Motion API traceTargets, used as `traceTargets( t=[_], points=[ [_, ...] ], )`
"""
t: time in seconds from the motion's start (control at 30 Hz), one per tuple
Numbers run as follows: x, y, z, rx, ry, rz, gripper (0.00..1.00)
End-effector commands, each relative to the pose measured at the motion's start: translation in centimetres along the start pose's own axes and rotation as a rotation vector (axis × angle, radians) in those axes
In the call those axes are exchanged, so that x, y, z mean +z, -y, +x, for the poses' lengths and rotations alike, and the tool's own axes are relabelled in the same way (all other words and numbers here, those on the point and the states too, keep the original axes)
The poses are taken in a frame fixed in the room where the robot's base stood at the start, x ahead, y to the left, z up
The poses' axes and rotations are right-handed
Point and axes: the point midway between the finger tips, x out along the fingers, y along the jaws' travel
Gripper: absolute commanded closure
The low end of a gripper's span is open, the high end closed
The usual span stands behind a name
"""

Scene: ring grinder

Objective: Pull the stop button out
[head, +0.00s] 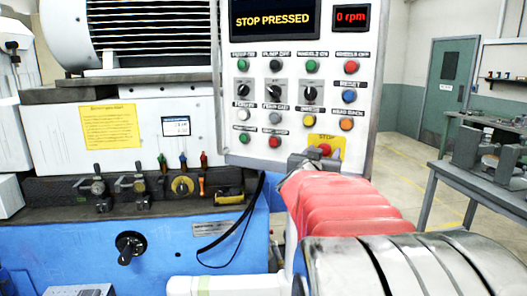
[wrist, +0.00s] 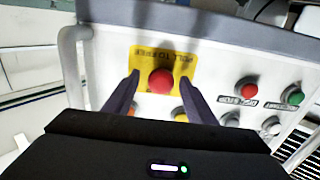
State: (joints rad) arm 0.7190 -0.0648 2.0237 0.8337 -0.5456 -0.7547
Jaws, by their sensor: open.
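The stop button is a red mushroom button (wrist: 160,81) on a yellow plate (wrist: 155,55) in the wrist view. The plate's lettering reads "PULL TO FREE", upside down there. In the head view the red button (head: 325,149) is at the panel's lower right, partly hidden by my gripper (head: 312,160). In the wrist view my gripper (wrist: 158,88) is open, with one dark finger on each side of the button. A gap shows between each finger and the button, so it is not held. The panel display (head: 275,20) reads "STOP PRESSED".
The control panel (head: 222,60) carries several other buttons and knobs close by. In the wrist view a red button (wrist: 248,88) and a green button (wrist: 292,96) lie to the right. A speed display (head: 351,17) reads 0 rpm. A grey table (head: 470,185) stands at the right.

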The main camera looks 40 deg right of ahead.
Motion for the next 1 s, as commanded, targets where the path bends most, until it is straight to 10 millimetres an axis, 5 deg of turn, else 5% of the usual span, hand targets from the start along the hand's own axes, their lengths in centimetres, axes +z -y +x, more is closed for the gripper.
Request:
traceTargets(
  t=[0.3, 1.0],
  points=[
    [-0.03, 0.02, 0.14, 0.0, 0.0, 0.0, 0.5],
    [-0.02, -0.05, 0.12, 0.001, -0.001, 0.0, 0.99]
  ],
)
